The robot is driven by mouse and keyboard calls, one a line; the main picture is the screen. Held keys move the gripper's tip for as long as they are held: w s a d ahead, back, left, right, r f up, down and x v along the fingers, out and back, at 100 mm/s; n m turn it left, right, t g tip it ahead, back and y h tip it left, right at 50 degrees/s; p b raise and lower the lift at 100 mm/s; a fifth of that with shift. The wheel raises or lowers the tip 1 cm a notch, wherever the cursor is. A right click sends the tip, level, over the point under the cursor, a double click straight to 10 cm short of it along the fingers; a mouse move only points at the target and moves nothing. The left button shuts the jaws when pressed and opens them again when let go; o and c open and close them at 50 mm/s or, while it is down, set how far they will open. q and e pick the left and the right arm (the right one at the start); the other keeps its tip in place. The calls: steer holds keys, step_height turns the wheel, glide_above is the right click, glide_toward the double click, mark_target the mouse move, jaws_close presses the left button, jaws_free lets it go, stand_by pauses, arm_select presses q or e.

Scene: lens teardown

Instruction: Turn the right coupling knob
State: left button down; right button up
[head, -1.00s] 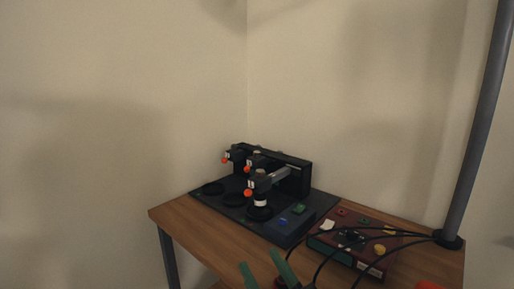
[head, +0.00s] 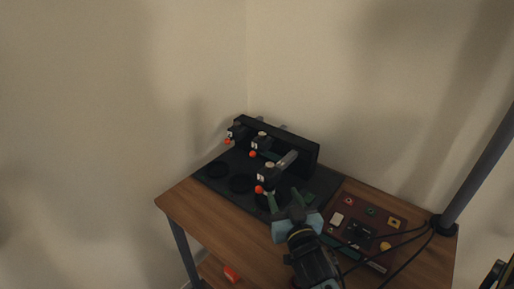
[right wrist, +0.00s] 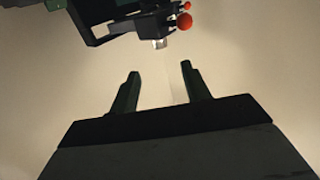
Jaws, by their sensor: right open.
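A black fixture (head: 290,146) stands on a dark base plate on the table, with three black heads in a row, each with an orange-red ball. The rightmost head (head: 266,176) has a pale cap on top and its ball (head: 259,189) low at its front. I cannot tell which part is the coupling knob. My right gripper (head: 283,194) is open, its fingers just in front of and below that head, hiding part of the plate. In the right wrist view the open fingers (right wrist: 158,85) have nothing between them; a red ball (right wrist: 186,22) and a pale cylindrical tip (right wrist: 159,43) are beyond them. My left gripper is not in view.
The dark base plate (head: 214,185) has round black recesses. A red-brown board (head: 345,206) with coloured parts lies to the right, crossed by black cables. A grey pole (head: 478,177) rises at the right. The wooden table's left front (head: 190,209) is clear. An orange object (head: 231,273) lies below.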

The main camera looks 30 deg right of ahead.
mark_target(270, 168)
steer(key=x, duration=1.3)
steer(key=shift+w+b, duration=0.2)
steer(key=shift+b, duration=0.2)
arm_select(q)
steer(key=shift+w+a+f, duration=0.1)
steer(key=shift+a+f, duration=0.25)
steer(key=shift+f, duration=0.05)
arm_select(e)
steer(key=shift+r, duration=0.1)
steer(key=c, duration=1)
steer(key=shift+o, duration=0.2)
steer(key=shift+b, duration=0.3)
steer(key=shift+m+g+h+b, duration=0.4)
steer(key=shift+m+h+b, duration=0.3)
steer(key=shift+h+b, duration=0.35)
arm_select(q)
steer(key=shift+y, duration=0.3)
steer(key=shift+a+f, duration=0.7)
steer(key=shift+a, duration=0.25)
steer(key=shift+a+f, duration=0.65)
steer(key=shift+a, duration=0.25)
